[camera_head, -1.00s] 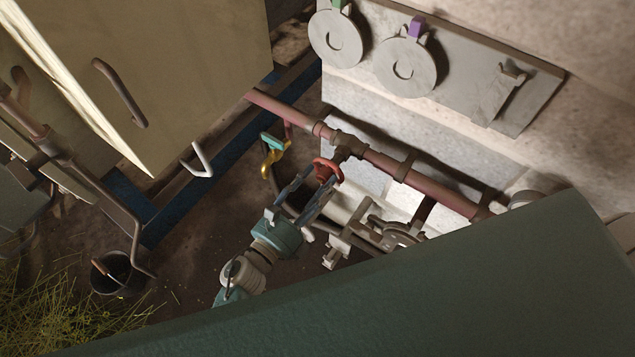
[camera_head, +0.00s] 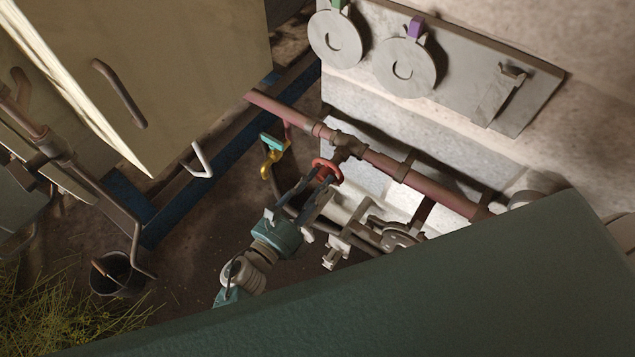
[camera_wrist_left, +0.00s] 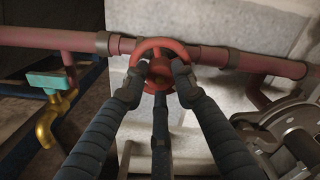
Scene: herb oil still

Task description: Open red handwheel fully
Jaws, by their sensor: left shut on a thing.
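The red handwheel (camera_head: 326,168) sits on a valve of the red-brown pipe (camera_head: 375,160), in the middle of the head view. In the left wrist view the red handwheel (camera_wrist_left: 160,48) faces me, a round rim around a red hub. My left gripper (camera_head: 314,178) reaches up to it from below. The fingertips hide parts of the rim. My right gripper is not in view.
A brass tap with a teal handle (camera_head: 272,142) hangs left of the wheel. Grey metal fittings (camera_head: 400,235) lie close on the right. A large green surface (camera_head: 420,280) fills the lower right. A black bucket (camera_head: 120,275) stands at lower left.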

